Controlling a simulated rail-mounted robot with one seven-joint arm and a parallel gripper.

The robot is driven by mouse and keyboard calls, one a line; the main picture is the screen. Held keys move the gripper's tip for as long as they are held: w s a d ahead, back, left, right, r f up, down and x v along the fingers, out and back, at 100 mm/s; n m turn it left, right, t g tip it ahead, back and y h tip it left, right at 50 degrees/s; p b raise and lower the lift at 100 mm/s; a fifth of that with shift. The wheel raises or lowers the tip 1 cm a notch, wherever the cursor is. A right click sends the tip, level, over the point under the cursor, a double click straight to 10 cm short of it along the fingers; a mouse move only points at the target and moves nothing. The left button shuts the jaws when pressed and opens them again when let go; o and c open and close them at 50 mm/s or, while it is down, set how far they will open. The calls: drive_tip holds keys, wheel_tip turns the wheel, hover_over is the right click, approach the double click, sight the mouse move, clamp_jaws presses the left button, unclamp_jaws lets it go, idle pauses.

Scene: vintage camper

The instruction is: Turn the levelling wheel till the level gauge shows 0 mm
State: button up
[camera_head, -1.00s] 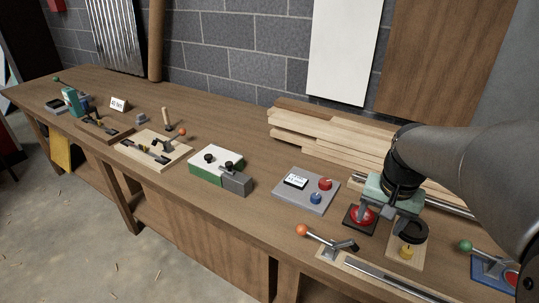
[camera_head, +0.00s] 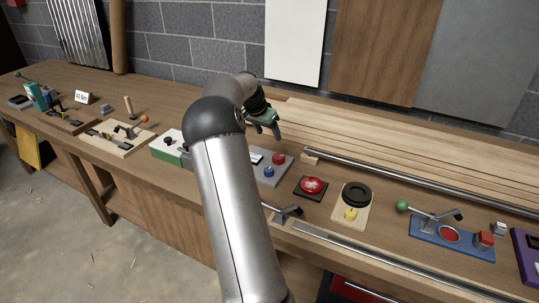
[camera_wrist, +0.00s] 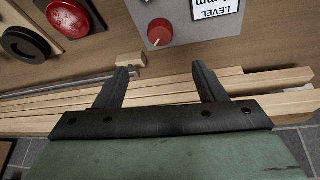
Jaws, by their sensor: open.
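The level gauge is a small white display (camera_head: 257,158) on a grey plate (camera_head: 283,171), partly hidden by my arm in the head view. In the wrist view its label (camera_wrist: 217,12) reads LEVEL upside down and the figure is cut off. The plate carries a red knob (camera_head: 278,158) and a blue knob (camera_head: 269,172); the red knob also shows in the wrist view (camera_wrist: 160,33). A black round wheel (camera_head: 356,194) sits on a wooden base with a yellow knob. My gripper (camera_wrist: 161,72) is open and empty, above the bench behind the grey plate.
A red button (camera_head: 312,186) on a dark base stands between plate and wheel. Stacked planks (camera_head: 400,153) and a metal rod (camera_head: 400,172) lie behind. A green-knobbed lever clamp (camera_head: 403,206) is at the right, and a green and white box (camera_head: 168,146) at the left.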

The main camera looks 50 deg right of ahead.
sight(278, 156)
drive_tip(key=p+x, duration=0.3)
drive_tip(key=x, duration=1.1)
drive_tip(key=shift+a+f, duration=0.1)
drive_tip(key=shift+a, duration=0.05)
drive_tip(key=c, duration=1)
